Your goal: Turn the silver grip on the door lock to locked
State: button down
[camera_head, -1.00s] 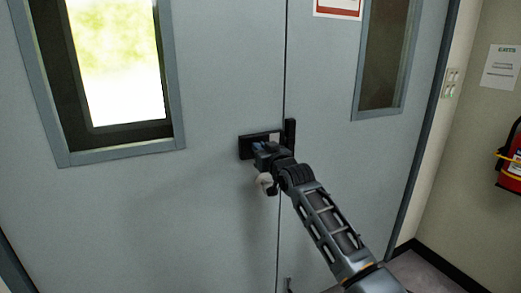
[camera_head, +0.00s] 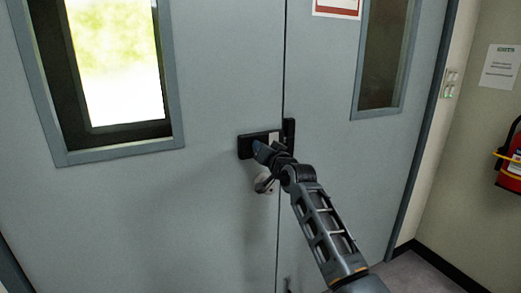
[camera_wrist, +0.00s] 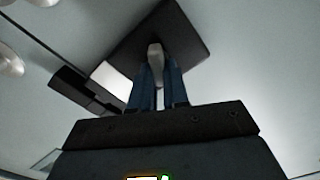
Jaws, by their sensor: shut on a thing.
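The door lock (camera_head: 246,147) is a black plate on the left grey door, beside the seam between the two doors. In the wrist view the lock plate (camera_wrist: 190,30) shows as a dark square turned to a diamond. The silver grip (camera_wrist: 155,52) stands out from its middle. My gripper (camera_head: 259,148) is at the lock in the head view, and my wrist hides the grip there. In the wrist view the two blue fingers of my gripper (camera_wrist: 157,85) are shut on the silver grip, one on each side.
A black catch (camera_head: 289,131) sits on the right door just across the seam. A red extinguisher (camera_head: 511,160) hangs on the far right wall. The door surface around the lock is otherwise bare.

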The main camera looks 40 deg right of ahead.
jog(key=shift+s+d+f+m+p, duration=0.15)
jog(key=shift+m+p, duration=0.35)
jog(key=shift+m, duration=1.5)
jog(key=shift+w+f+m+p, duration=0.15)
jog(key=shift+m+p, duration=0.4)
jog(key=shift+m, duration=1.45)
jog(key=shift+s+d+f+m+p, duration=0.15)
jog(key=shift+m+p, duration=0.35)
jog(key=shift+m, duration=1.5)
jog(key=shift+f, duration=0.1)
jog(key=c, duration=1.1)
grip_release()
jog(key=shift+v, duration=3.85)
jog(key=shift+a, duration=0.1)
